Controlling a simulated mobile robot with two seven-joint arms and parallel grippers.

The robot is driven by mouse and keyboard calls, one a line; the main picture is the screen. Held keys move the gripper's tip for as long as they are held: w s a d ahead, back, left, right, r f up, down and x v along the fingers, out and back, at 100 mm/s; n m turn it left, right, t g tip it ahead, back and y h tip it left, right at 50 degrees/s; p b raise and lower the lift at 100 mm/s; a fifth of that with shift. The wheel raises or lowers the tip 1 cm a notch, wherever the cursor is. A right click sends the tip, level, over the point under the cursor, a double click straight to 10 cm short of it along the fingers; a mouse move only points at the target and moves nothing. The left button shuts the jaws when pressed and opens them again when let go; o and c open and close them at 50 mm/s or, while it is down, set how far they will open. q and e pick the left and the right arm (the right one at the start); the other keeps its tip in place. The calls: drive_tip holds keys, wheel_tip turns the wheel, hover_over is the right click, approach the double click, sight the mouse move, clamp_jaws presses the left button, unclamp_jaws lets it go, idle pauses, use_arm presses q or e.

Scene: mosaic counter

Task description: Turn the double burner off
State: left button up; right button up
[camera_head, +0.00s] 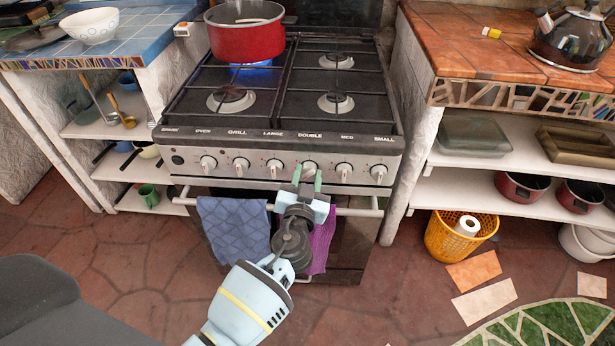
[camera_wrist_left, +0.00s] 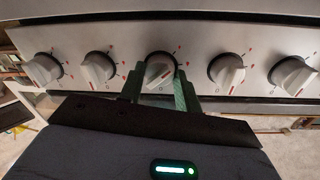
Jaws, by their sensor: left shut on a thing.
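The stove's control panel (camera_head: 224,178) has a row of knobs under printed labels. The double burner knob (camera_head: 309,167) is below the "DOUBLE" label. My left gripper (camera_head: 308,177) is at this knob, its green fingers on either side. In the left wrist view the white double knob (camera_wrist_left: 160,69) sits between the two fingertips (camera_wrist_left: 158,86), and the gripper is shut on it. The knob's ridge looks tilted, like its neighbours. A blue flame (camera_head: 254,65) shows under the red pot (camera_head: 246,42) on the back left burner. My right gripper is not in view.
The large knob (camera_head: 274,168) and med knob (camera_head: 344,171) flank the held knob closely. The oven rail (camera_head: 358,212) runs below, with a blue towel (camera_head: 233,228) and a purple towel (camera_head: 322,245). Counters with shelves stand on both sides.

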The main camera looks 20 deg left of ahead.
use_arm(q)
drive_tip(key=m, duration=0.2)
drive_tip(key=shift+m, duration=0.3)
drive_tip(key=m, duration=0.3)
drive_tip(key=shift+r, duration=0.1)
drive_tip(key=m+g, duration=0.1)
drive_tip(key=m, duration=0.3)
drive_tip(key=shift+d+m+p, duration=0.1)
drive_tip(key=shift+m+p, duration=0.3)
drive_tip(key=m, duration=0.3)
drive_tip(key=shift+y+p, duration=0.3)
drive_tip(key=shift+p, duration=0.1)
drive_tip(key=m+p, duration=0.1)
drive_tip(key=m, duration=0.5)
drive_tip(key=shift+y+p, duration=0.3)
drive_tip(key=shift+p, duration=0.1)
drive_tip(key=m+p, duration=0.1)
drive_tip(key=m, duration=0.3)
drive_tip(key=shift+d+y, duration=0.1)
drive_tip(key=shift+y, duration=0.2)
drive_tip(key=shift+m, duration=0.7)
drive_tip(key=shift+p, duration=0.3)
